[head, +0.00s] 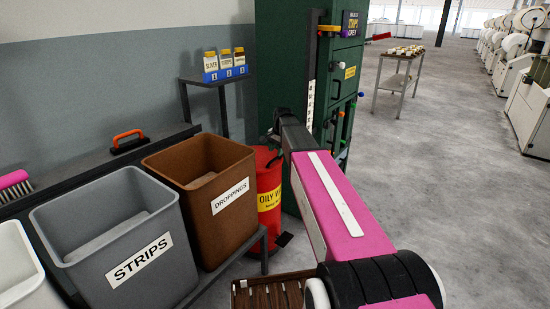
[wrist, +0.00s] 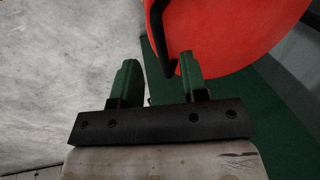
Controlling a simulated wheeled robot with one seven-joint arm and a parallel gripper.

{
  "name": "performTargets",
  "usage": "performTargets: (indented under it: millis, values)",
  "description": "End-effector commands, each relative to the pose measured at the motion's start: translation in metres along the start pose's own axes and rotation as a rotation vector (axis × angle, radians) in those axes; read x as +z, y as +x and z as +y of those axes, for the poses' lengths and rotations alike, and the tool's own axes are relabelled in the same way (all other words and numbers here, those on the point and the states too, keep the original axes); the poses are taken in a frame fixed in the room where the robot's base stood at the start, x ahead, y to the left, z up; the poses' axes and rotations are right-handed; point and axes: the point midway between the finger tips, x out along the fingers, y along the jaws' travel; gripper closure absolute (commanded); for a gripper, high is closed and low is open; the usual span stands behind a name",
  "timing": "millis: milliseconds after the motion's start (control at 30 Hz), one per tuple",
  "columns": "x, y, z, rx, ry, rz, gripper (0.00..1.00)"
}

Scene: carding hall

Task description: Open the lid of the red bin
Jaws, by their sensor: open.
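The red bin (head: 269,200) stands on the floor between the brown bin and the green cabinet, with a yellow "OILY W…" label partly hidden by my arm. A black pedal-like piece (head: 284,239) shows at its foot. In the wrist view its round red lid (wrist: 225,35) fills the upper right and looks shut. A black bar-like handle (wrist: 156,25) runs along the lid's left edge. My gripper (wrist: 159,62) is open and empty, its two green fingers pointing at the handle. The handle's lower end lies near the right fingertip; I cannot tell whether they touch.
The brown "DROPPINGS" bin (head: 202,165) and grey "STRIPS" bin (head: 122,205) stand to the left on a dark stand. The green cabinet (head: 280,60) rises close behind my arm. A slatted wooden crate (head: 270,293) lies below. Open floor (head: 460,190) is at right.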

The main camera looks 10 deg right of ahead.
Motion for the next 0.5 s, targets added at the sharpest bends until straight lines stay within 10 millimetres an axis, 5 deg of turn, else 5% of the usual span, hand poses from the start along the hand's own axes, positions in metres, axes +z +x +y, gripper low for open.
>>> performTargets:
  millis: [200,500]
  values:
    - [0.0,0.03,0.0,0.0,0.0,0.0,0.6]
    - [0.0,0.042,0.0,-0.001,0.0,0.001,0.6]
